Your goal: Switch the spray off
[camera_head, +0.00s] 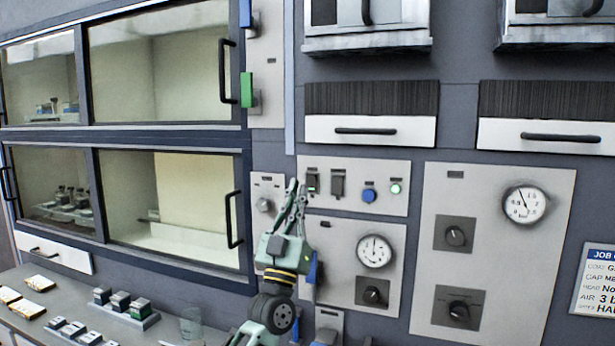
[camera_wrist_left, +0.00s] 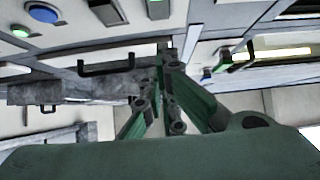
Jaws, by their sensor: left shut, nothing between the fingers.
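A light panel (camera_head: 355,207) carries two dark switches side by side. The left switch (camera_head: 313,183) shows a bit of green; the right switch (camera_head: 338,185) looks plain dark. To their right are a blue button (camera_head: 369,195) and a lit green button (camera_head: 396,188). The labels are too small to read, so I cannot tell which one is for the spray. My left gripper (camera_head: 297,188) is shut and empty, its fingertips pointing up just left of the left switch; contact cannot be judged. In the left wrist view the blue button (camera_wrist_left: 42,12) is at the top left. My right gripper is not in view.
Below the panel are a round gauge (camera_head: 374,251) and a dark knob (camera_head: 373,292). A small knob plate (camera_head: 266,206) lies left of the gripper. Sliding-door cabinets (camera_head: 180,190) stand at left, above a counter (camera_head: 60,310) with small parts and a glass (camera_head: 191,325).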

